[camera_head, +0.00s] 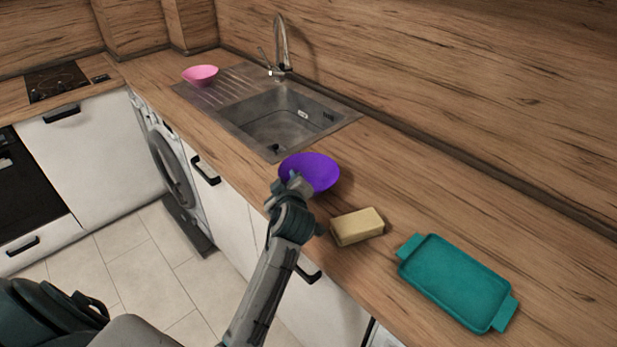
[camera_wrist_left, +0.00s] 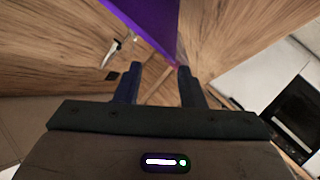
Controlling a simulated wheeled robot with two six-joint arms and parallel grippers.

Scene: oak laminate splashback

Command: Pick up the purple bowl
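The purple bowl (camera_head: 316,172) stands on the wooden counter just in front of the sink. My left gripper (camera_head: 291,186) is at the bowl's near left rim and covers a small part of it. In the left wrist view the fingers (camera_wrist_left: 160,82) are apart, and the bowl's purple wall (camera_wrist_left: 148,20) reaches down from the top towards the gap between the fingertips. I cannot tell whether either finger touches it. My right gripper is not in view.
A yellow block (camera_head: 358,226) and a teal tray (camera_head: 456,282) lie on the counter to the right of the bowl. The sink (camera_head: 240,121) with its tap (camera_head: 281,45) is behind. A pink bowl (camera_head: 201,75) sits at the drainer's far end.

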